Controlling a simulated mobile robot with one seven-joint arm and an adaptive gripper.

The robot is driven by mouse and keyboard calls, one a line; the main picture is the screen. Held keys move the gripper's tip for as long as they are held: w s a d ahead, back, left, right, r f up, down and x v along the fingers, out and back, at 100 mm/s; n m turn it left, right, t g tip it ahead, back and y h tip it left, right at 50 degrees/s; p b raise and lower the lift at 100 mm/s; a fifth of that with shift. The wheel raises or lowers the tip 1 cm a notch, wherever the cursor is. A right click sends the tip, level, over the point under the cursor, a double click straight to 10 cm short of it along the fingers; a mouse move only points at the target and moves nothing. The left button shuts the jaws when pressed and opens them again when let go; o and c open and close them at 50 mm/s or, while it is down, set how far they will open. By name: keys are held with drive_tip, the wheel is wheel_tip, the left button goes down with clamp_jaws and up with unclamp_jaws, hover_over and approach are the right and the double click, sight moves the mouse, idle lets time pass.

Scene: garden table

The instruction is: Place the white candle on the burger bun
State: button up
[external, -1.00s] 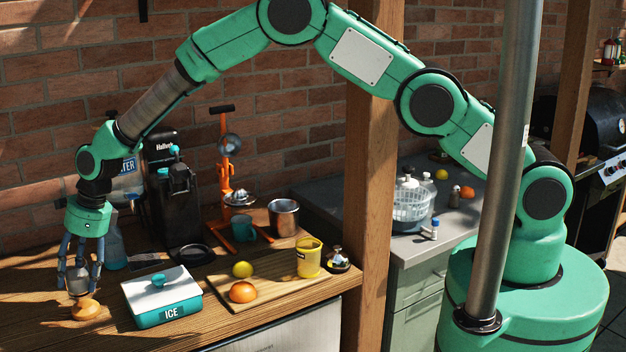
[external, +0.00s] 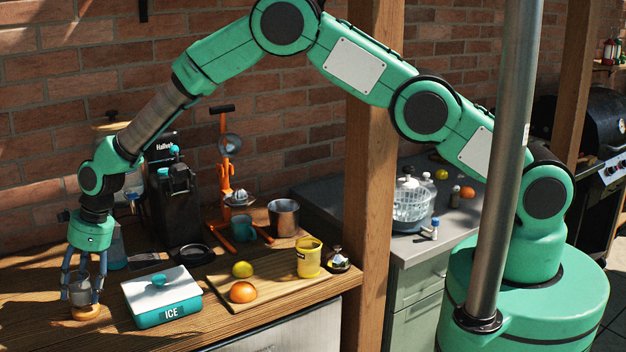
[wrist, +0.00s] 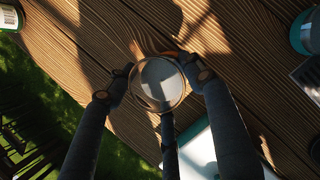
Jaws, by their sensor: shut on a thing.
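The white candle (external: 80,291), in a clear glass, is upright between the fingers of my gripper (external: 82,284) at the left end of the wooden table. In the wrist view the candle (wrist: 160,80) is a pale disc inside a round rim, with my fingers around it. My gripper is shut on it. The burger bun (external: 87,313) lies on the table directly under the candle. The candle's bottom is at the bun's top; I cannot tell if they touch. In the wrist view the candle hides most or all of the bun.
A teal-and-white ice box (external: 160,299) stands just right of the bun. Further right is a cutting board (external: 275,287) with an orange (external: 243,292), a lemon (external: 242,269) and a yellow mug (external: 309,258). A black machine (external: 172,207) stands behind. The table's edge is close to the bun.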

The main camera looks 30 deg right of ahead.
drive_tip(key=shift+f, duration=0.1)
drive_tip(key=o, duration=1.7)
drive_tip(key=shift+r, duration=0.2)
drive_tip(key=v, duration=1.1)
drive_tip(key=shift+d+r, duration=0.15)
drive_tip(key=shift+r, duration=0.25)
